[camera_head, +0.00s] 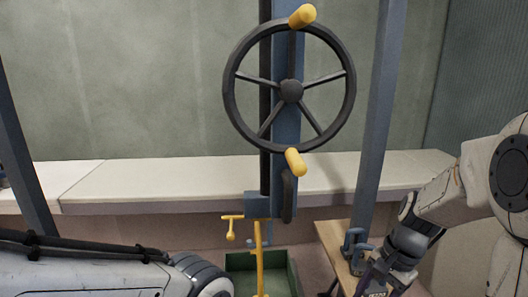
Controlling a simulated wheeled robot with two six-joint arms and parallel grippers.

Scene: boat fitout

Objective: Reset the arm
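My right arm comes in from the right edge of the head view, bent downward. Its wrist is near the lower right, and the gripper's fingers are cut off or hidden at the bottom edge. My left arm comes in from the lower left, and only its light-coloured link with a dark cable shows. The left gripper is not in view. Neither arm visibly touches the dark spoked handwheel (229,105), which has a yellow grip (302,16) at its top and another yellow grip (296,161) at its bottom.
A blue post carries the handwheel. A yellow crank handle (231,226) and a green bin (286,272) are below it. A wooden bench (333,238) with a blue clamp (354,243) stands beside my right wrist. A white ledge (130,182) runs behind. Blue uprights (378,110) flank the space.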

